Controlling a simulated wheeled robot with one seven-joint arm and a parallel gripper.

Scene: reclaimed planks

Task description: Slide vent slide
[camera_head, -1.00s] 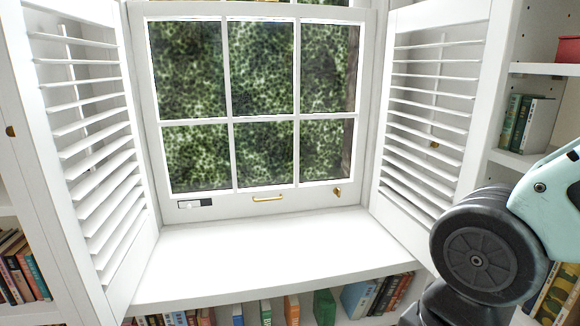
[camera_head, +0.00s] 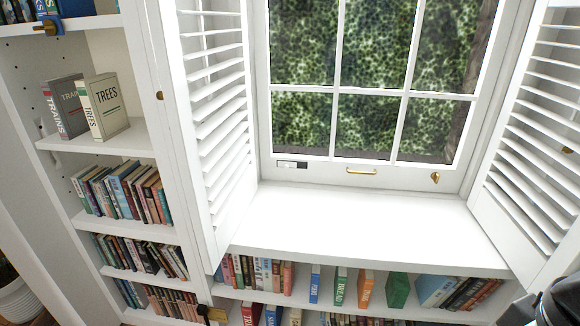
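The vent slide (camera_head: 291,164) is a small black and white strip on the bottom rail of the white window frame, near its lower left corner. Its white part covers the left and middle, with dark showing at the right end. A brass pull handle (camera_head: 361,171) sits on the same rail to its right, and a brass latch (camera_head: 435,177) is further right. My gripper is not in view. Only a dark part of my arm shows at the bottom right corner, well away from the vent slide.
Open louvred shutters flank the window, one on the left (camera_head: 222,120) and one on the right (camera_head: 540,150). The white sill (camera_head: 350,225) below is bare. Bookshelves stand at the left (camera_head: 100,145) and under the sill.

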